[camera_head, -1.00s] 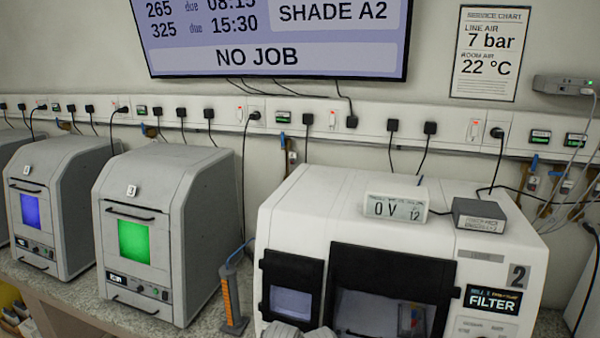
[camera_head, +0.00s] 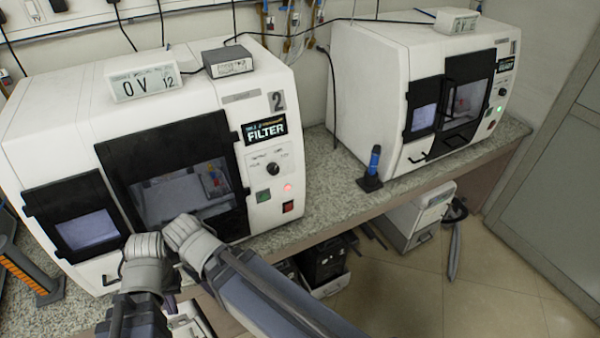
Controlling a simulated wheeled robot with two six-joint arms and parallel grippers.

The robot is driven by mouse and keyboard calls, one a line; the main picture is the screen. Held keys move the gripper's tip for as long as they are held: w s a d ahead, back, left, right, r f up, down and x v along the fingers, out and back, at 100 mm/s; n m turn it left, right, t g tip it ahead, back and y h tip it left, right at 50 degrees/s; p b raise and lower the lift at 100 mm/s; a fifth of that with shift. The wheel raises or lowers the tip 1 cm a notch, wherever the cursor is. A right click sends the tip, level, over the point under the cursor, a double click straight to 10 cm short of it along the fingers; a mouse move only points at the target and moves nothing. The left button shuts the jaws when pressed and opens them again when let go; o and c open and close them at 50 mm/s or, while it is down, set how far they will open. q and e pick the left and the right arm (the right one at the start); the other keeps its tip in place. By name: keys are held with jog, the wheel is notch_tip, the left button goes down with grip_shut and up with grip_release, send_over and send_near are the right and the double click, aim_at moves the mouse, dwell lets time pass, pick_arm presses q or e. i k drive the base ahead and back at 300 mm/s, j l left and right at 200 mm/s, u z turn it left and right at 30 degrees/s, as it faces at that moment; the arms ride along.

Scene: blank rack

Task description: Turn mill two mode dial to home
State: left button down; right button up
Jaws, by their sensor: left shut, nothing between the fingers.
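Mill 2 (camera_head: 215,95) is the white machine at the left of the head view, with a black 2 and a FILTER sign. Its black round dial (camera_head: 273,169) sits on the front panel under the sign, above a green button (camera_head: 263,196) and a lit red light (camera_head: 288,187). Small print surrounds the dial; its pointer is too small to read. My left gripper (camera_head: 145,246) is shut and empty, in front of the mill's dark window, left of and below the dial. My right gripper (camera_head: 183,230) is beside it; its fingers are not clear. Both appear apart from the dial.
A second white mill (camera_head: 385,95) stands to the right. A blue-topped holder (camera_head: 372,170) stands on the speckled bench (camera_head: 335,200) between them. A 0 V meter (camera_head: 143,83) and a grey box (camera_head: 229,61) sit on mill 2. Floor at the right is open.

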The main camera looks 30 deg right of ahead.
aim_at(272, 168)
jog(key=z, duration=0.95)
